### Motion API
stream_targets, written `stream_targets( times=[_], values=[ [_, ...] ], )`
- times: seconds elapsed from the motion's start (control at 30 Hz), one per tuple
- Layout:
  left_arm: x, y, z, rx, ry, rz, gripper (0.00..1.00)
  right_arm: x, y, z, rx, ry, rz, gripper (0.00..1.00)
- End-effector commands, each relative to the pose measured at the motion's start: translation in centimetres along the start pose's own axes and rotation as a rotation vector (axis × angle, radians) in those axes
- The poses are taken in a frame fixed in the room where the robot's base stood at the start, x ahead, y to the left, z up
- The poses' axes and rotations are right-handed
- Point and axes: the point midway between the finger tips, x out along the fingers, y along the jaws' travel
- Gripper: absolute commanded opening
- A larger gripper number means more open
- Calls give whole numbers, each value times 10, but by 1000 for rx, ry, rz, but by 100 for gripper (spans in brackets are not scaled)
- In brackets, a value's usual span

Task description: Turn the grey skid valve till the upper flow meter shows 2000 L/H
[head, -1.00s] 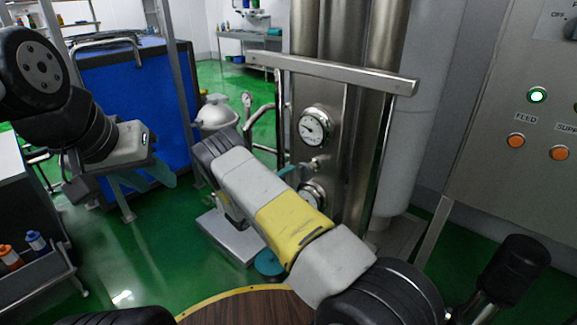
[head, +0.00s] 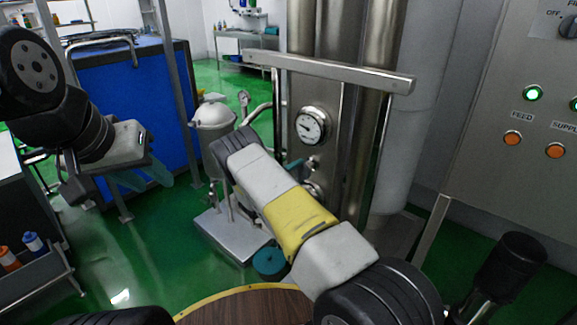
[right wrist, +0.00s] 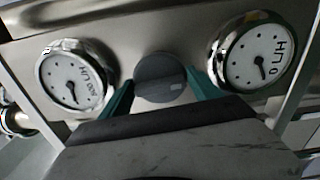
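The upper flow meter (head: 312,125) is a round white dial on the steel skid panel. The grey skid valve (head: 313,163) sits below it, partly hidden by my right gripper. The lower meter (head: 313,191) is mostly covered. In the right wrist view the grey valve knob (right wrist: 160,78) stands between two dials, a left dial (right wrist: 74,80) and a right dial (right wrist: 257,58); their exact readings are too small to tell. My right gripper (right wrist: 160,82) has its teal fingers on either side of the knob; firm contact is not clear. My left gripper (head: 145,178) is open and empty, away from the skid.
A horizontal steel bar (head: 330,72) crosses above the upper meter. A control cabinet (head: 510,180) with a lit green lamp and orange buttons stands at the right. A round wooden top (head: 245,308) is in front. A scale-like platform (head: 230,238) stands on the green floor.

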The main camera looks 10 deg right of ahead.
Motion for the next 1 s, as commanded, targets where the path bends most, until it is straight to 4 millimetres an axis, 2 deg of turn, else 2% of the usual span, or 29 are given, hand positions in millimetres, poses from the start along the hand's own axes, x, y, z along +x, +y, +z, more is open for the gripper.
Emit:
stream_targets(
  times=[0.27,0.47,1.0],
  values=[
    [0,0,0,0,0,0,36,0,-1,0,-22,-1,-1,32],
    [0,0,0,0,0,0,36,-1,0,0,-106,0,0,32],
    [0,0,0,0,0,0,36,-1,-1,0,-584,0,-1,32]
  ],
)
